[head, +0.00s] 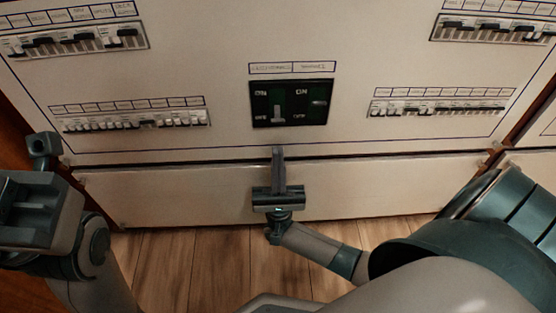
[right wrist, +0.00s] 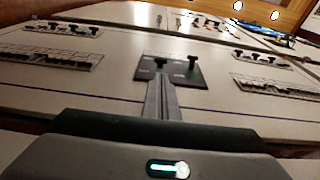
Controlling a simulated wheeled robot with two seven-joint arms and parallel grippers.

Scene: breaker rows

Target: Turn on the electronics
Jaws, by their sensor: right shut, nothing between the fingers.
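A black switch plate (head: 290,120) sits in the middle of the white panel, with two label boxes above it; the left label seems to read "electronics". Its left lever (head: 278,113) points down beside the OFF marking. Its right lever (head: 319,103) sits higher, nearer ON. Both levers also show in the right wrist view, the left one (right wrist: 160,62) and the right one (right wrist: 193,63). My right gripper (head: 277,152) is shut and empty, just below the plate, its fingers pointing toward the left lever. My left gripper (head: 42,147) is at the left edge; its jaws are unclear.
Breaker rows flank the plate at lower left (head: 135,122) and lower right (head: 435,109). More rows are at upper left (head: 75,40) and upper right (head: 490,28). A plain lower panel (head: 180,195) and wooden floor (head: 190,255) lie below.

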